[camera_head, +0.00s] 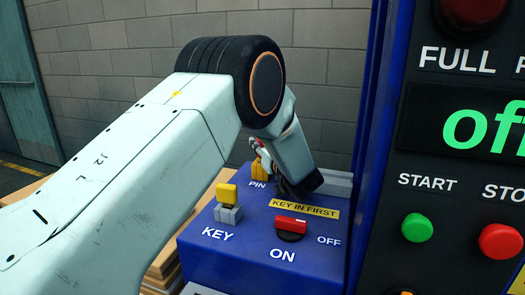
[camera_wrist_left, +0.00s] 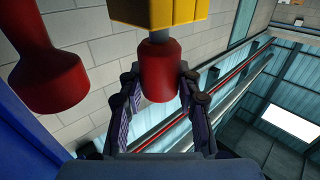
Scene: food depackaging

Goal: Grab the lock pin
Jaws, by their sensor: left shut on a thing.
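The lock pin shows in the left wrist view as a red cylindrical end (camera_wrist_left: 158,72) below a yellow block (camera_wrist_left: 160,12). My left gripper (camera_wrist_left: 160,88) has its two dark fingers on either side of the red end and is shut on it. In the head view, the yellow pin holder (camera_head: 259,170) stands behind the PIN label on the blue control box. My left wrist covers much of that area, so the grip itself is hidden there. My right gripper is in neither view.
The blue box (camera_head: 255,262) also carries a yellow key block (camera_head: 227,193) and a red ON/OFF switch (camera_head: 291,224). A dark panel with a green START button (camera_head: 417,228) and red button (camera_head: 501,241) stands right. A second red knob (camera_wrist_left: 48,75) shows in the wrist view.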

